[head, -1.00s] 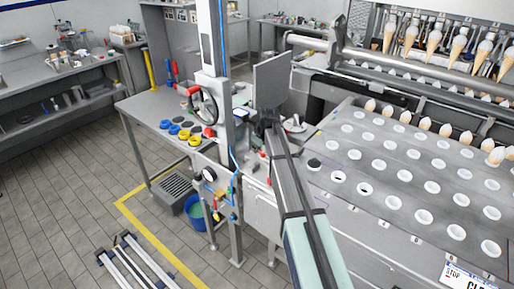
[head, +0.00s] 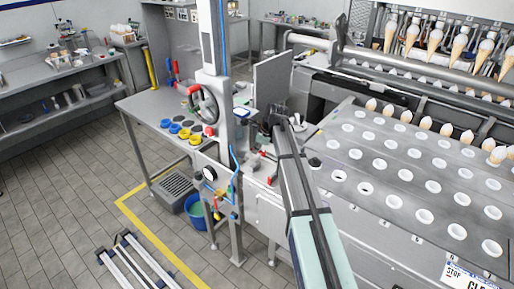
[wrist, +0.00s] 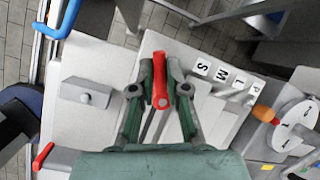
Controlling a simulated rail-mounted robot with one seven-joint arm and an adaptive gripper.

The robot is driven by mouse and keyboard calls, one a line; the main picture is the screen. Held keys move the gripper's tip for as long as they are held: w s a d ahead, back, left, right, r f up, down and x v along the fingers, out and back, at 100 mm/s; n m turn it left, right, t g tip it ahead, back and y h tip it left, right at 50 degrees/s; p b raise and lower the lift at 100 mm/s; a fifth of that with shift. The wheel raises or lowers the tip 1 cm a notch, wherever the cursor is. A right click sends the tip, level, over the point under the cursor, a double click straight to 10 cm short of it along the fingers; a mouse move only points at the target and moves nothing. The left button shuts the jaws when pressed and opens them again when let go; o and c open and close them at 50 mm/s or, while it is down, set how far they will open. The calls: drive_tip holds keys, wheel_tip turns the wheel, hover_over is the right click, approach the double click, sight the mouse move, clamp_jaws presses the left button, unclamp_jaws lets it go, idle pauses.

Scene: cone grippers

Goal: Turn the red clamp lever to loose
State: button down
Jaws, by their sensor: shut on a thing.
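The red clamp lever (wrist: 160,72) is in the middle of the wrist view, upright in the picture between the two green fingers. My gripper (wrist: 160,92) is shut on it, one finger on each side. The lever's lower end lies over a pale grey plate. In the head view my gripper (head: 279,118) is small and dark beside the grey upright panel, and I cannot make out the held lever there.
Another red handle (wrist: 42,156) shows at the lower left of the wrist view. A grey block with a knob (wrist: 86,95) stands left of my gripper. Lettered white tiles (wrist: 222,76) and a round white disc (wrist: 296,125) lie to the right. A handwheel (head: 203,103) stands left in the head view.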

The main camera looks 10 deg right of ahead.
drive_tip(key=n+g, duration=0.1)
drive_tip(key=n, duration=0.2)
drive_tip(key=s+n+g+y, duration=0.1)
drive_tip(key=n, duration=0.2)
drive_tip(key=shift+s+n+y+p, duration=0.2)
drive_tip(key=shift+n+y+p, duration=0.1)
drive_tip(key=shift+p, duration=0.05)
drive_tip(key=n, duration=0.1)
drive_tip(key=s+n+g, duration=0.1)
drive_tip(key=n, duration=0.1)
drive_tip(key=n+g, duration=0.1)
drive_tip(key=n, duration=0.1)
drive_tip(key=shift+s+d, duration=0.15)
drive_tip(key=shift+d, duration=0.15)
drive_tip(key=shift+g, duration=0.3)
drive_tip(key=c, duration=1.2)
unclamp_jaws()
drive_tip(key=shift+r, duration=0.1)
drive_tip(key=v, duration=1.2)
drive_tip(key=shift+d, duration=0.1)
